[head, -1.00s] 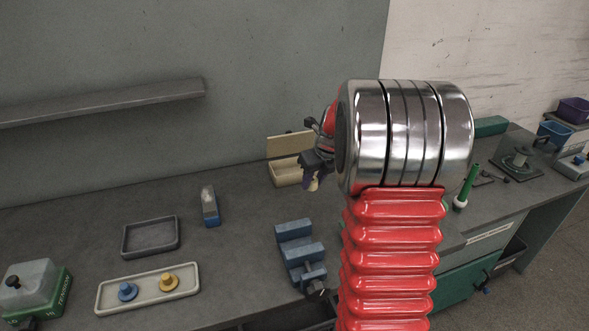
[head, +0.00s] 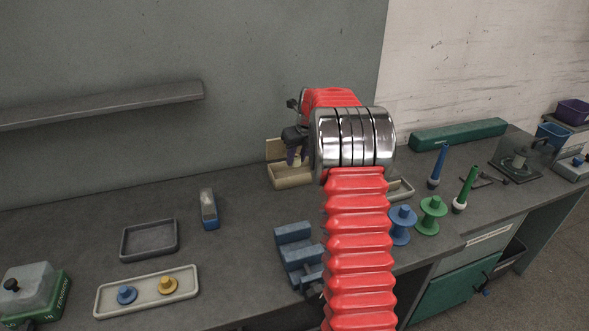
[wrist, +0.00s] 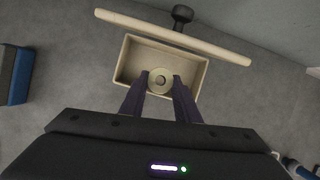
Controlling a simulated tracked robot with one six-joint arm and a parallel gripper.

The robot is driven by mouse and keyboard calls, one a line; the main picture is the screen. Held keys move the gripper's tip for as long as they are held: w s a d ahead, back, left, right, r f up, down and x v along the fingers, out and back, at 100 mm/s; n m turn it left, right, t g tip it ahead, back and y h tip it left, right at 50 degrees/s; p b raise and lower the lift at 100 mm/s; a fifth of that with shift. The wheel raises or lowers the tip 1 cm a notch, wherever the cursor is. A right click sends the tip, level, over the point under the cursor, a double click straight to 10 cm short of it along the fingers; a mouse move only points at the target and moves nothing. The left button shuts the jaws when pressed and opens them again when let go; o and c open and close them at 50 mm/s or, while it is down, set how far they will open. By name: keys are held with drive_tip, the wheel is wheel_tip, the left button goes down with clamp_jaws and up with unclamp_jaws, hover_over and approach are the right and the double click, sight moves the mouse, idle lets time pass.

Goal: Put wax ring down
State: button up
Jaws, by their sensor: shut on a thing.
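The wax ring (wrist: 160,82) is a pale cream disc with a dark centre hole, seen in the wrist view between the tips of my gripper (wrist: 161,84). My gripper is shut on it and points down over a cream open box (wrist: 197,72). In the wrist view the ring lies within the box's outline; I cannot tell how high above its floor it is. In the head view my gripper (head: 297,158) is at the same box (head: 290,178), and the ring is too small to make out there.
The box's cream lid (wrist: 175,37) with a dark knob stands upright behind it. A blue block (head: 300,245) stands in front. A grey tray (head: 150,238) and a pale tray with two spools (head: 147,290) lie left. Blue (head: 402,225) and green spools (head: 432,215) stand right.

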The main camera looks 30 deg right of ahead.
drive_tip(key=shift+w+d, duration=0.2)
drive_tip(key=shift+w, duration=0.45)
drive_tip(key=shift+w+d, duration=0.15)
drive_tip(key=shift+w, duration=0.45)
drive_tip(key=shift+w+f, duration=0.1)
drive_tip(key=shift+f, duration=0.9)
drive_tip(key=shift+f, duration=0.1)
wheel_tip(320, 180, down, 4)
drive_tip(key=shift+f, duration=0.1)
drive_tip(key=shift+w+f, duration=0.2)
drive_tip(key=shift+f, duration=0.1)
drive_tip(key=o, duration=1.1)
